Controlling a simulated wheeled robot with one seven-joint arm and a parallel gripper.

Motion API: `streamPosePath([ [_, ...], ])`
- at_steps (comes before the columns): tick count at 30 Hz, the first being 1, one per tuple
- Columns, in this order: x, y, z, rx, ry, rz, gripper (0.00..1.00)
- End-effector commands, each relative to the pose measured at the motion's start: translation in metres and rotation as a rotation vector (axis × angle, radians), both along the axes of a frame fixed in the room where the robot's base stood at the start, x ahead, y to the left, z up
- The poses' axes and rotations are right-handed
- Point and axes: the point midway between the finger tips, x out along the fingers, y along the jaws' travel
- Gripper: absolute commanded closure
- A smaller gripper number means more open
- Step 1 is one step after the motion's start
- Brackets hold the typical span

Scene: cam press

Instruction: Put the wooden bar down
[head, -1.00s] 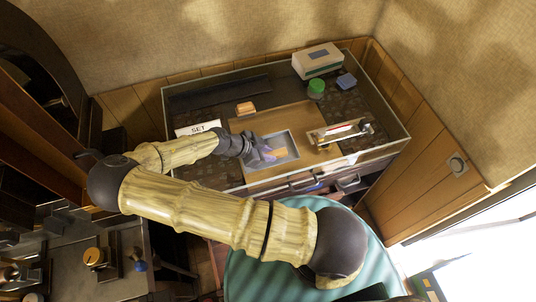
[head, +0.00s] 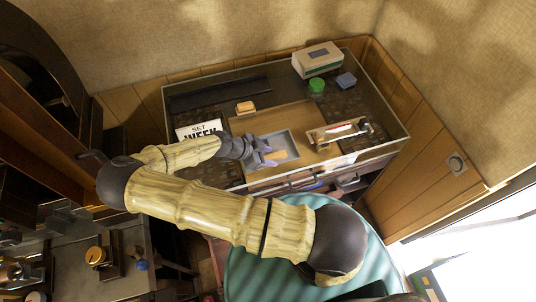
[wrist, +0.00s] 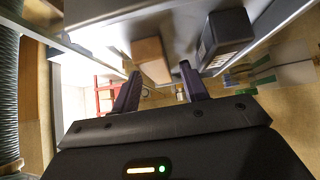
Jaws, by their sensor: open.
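The wooden bar (head: 277,156) is a small light-brown block lying in the shallow grey tray (head: 290,139) on the bench. In the wrist view the bar (wrist: 152,62) lies on the grey surface, just beyond my fingertips. My gripper (head: 267,153) is over the left part of the tray, its purple fingers apart. In the wrist view my gripper (wrist: 160,72) is open with nothing held between the fingers. The wrist and fingers hide the left part of the tray in the head view.
A rack with a red-and-white item (head: 340,131) stands right of the tray. A black block (wrist: 226,38) is close to the right finger in the wrist view. An orange block (head: 246,107), a green cylinder (head: 316,85), a box (head: 317,60) and a sign (head: 199,131) stand around.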

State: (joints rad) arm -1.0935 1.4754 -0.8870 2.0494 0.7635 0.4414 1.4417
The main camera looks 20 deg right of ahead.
Motion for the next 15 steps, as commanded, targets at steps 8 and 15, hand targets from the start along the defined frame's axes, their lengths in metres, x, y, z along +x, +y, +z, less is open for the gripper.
streamPosePath([
  [8, 0.001, 0.022, 0.018, 0.003, -0.003, 0.004, 0.56],
  [15, 0.000, 0.056, 0.052, 0.003, -0.003, 0.004, 0.56],
])
